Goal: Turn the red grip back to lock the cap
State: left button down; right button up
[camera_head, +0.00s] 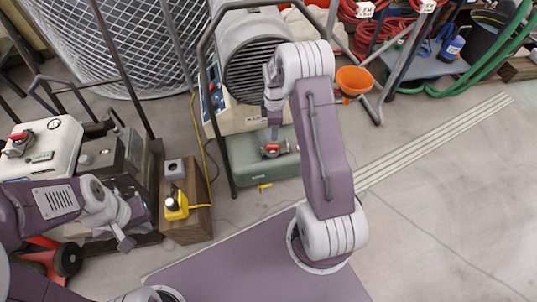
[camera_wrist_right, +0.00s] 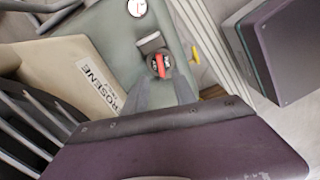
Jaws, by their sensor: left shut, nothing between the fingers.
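The red grip (camera_head: 271,149) sits on a dark round cap on top of the green tank (camera_head: 245,165), below the grey motor housing. In the right wrist view the red grip (camera_wrist_right: 160,64) shows just beyond my fingertips, running lengthwise on the cap, with a grey tab beside it. My right gripper (camera_head: 274,131) points down over the cap; in its wrist view its two fingers (camera_wrist_right: 161,90) are spread with nothing between them. I cannot tell whether they touch the cap. My left gripper (camera_head: 126,240) is shut and empty at the lower left, well away from the tank.
Another red grip (camera_head: 18,141) is on the white tank at far left. A wooden block (camera_head: 188,228) with a yellow plug (camera_head: 176,206) stands between my left gripper and the green tank. An orange funnel (camera_head: 354,80) and frame tubes are near my right arm. Floor at right is clear.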

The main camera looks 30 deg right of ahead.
aim_at(274, 145)
notch_tip(274, 145, down, 9)
jog(key=b, duration=0.5)
jog(key=shift+b, duration=0.35)
jog(key=shift+r, duration=0.15)
grip_shut()
